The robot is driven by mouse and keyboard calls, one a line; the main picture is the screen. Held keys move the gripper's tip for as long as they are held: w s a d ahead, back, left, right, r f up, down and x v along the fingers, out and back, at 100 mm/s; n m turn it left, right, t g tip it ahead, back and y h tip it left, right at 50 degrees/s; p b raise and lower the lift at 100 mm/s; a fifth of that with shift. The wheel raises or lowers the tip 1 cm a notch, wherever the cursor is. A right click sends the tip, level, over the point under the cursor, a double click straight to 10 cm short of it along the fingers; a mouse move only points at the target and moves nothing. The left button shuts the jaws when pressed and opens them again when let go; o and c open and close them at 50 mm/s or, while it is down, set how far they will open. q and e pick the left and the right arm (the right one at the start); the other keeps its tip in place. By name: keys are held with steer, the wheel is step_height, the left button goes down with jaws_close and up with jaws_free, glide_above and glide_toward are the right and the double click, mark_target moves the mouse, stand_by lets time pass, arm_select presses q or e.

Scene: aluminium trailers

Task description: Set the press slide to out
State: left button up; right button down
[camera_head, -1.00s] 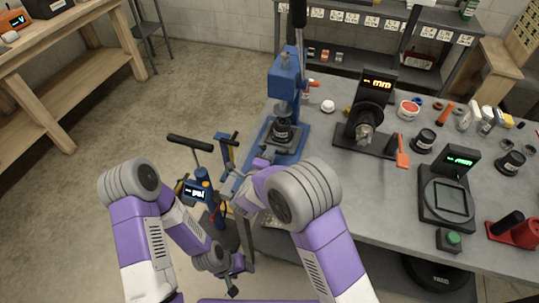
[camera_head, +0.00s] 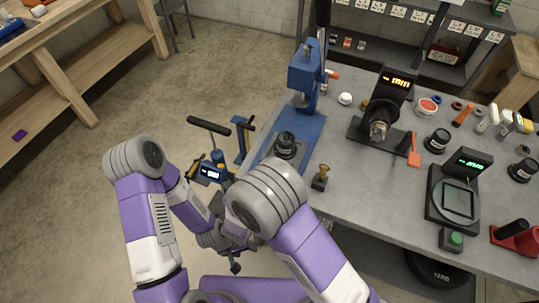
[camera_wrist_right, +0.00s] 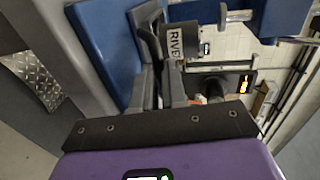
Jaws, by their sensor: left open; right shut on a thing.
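The blue press (camera_head: 305,72) stands on the left edge of the grey workbench. Its blue slide (camera_head: 262,150) extends toward me, carrying a black cup (camera_head: 285,146) in front of the ram, not under it. In the right wrist view the cup (camera_wrist_right: 182,42) shows lettering beside the blue slide (camera_wrist_right: 100,45). My right gripper (camera_wrist_right: 160,65) is shut at the slide's front end; the gripped part is mostly hidden between the fingers. In the head view my right forearm covers that gripper. My left gripper (camera_head: 236,264) is open and empty, low in front of the bench.
A brass-topped tool (camera_head: 321,177) stands near my right arm. A dial instrument (camera_head: 380,115) and a scale (camera_head: 455,190) stand farther right.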

steer(key=s, duration=0.1)
steer(key=s+a, duration=0.1)
steer(key=s, duration=0.1)
steer(key=shift+s+a+f+p, duration=0.1)
steer(key=shift+s+a+p, duration=0.15)
steer(key=shift+p, duration=0.15)
steer(key=c, duration=1.2)
jaws_free()
steer(key=shift+s, duration=0.2)
steer(key=shift+o, duration=0.2)
steer(key=shift+w, duration=0.1)
step_height(320, 180, up, 10)
steer(key=p, duration=0.3)
